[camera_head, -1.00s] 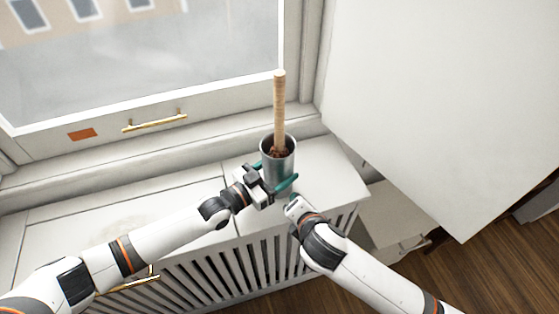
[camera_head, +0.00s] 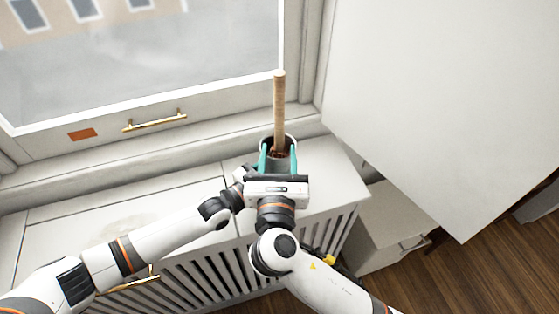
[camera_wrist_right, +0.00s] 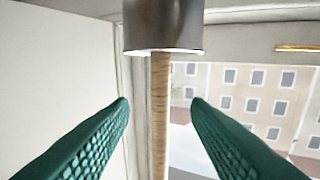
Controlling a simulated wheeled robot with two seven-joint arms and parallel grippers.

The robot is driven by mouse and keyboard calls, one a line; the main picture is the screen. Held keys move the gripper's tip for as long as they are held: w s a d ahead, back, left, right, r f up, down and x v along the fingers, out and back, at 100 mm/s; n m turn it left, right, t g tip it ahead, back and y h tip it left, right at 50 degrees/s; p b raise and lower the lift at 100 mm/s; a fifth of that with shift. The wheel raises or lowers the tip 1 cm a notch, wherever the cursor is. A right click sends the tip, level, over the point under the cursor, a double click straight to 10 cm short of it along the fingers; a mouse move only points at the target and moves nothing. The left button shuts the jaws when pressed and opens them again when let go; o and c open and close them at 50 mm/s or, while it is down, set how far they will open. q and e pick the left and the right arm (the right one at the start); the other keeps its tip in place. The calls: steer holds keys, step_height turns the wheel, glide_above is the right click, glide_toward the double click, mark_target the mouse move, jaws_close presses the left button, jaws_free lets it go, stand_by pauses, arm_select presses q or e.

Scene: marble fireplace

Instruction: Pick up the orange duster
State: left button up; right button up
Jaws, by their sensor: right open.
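The duster's light wooden handle (camera_head: 279,108) stands upright out of a grey metal cup (camera_head: 276,141) on the white ledge. A little reddish-brown material (camera_head: 278,154) shows inside the cup. My right gripper (camera_head: 278,152) is open and empty, its green fingers on either side of the cup in the head view. In the right wrist view the picture is inverted: the handle (camera_wrist_right: 159,115) hangs below the cup (camera_wrist_right: 163,25), between the spread fingers (camera_wrist_right: 160,103) without visible contact. My left gripper (camera_head: 243,174) is beside the cup, its fingers hidden behind the right gripper.
A window with a brass handle (camera_head: 154,121) is behind the ledge. A large white panel (camera_head: 440,90) stands at the right. The white ledge (camera_head: 130,215) is bare at the left, with a slatted front (camera_head: 215,275) below it.

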mark_target(280, 137)
steer(key=w, duration=0.7)
steer(key=shift+w+d+f, duration=0.1)
steer(key=shift+d+f, duration=0.05)
steer(key=shift+f, duration=0.05)
jaws_close()
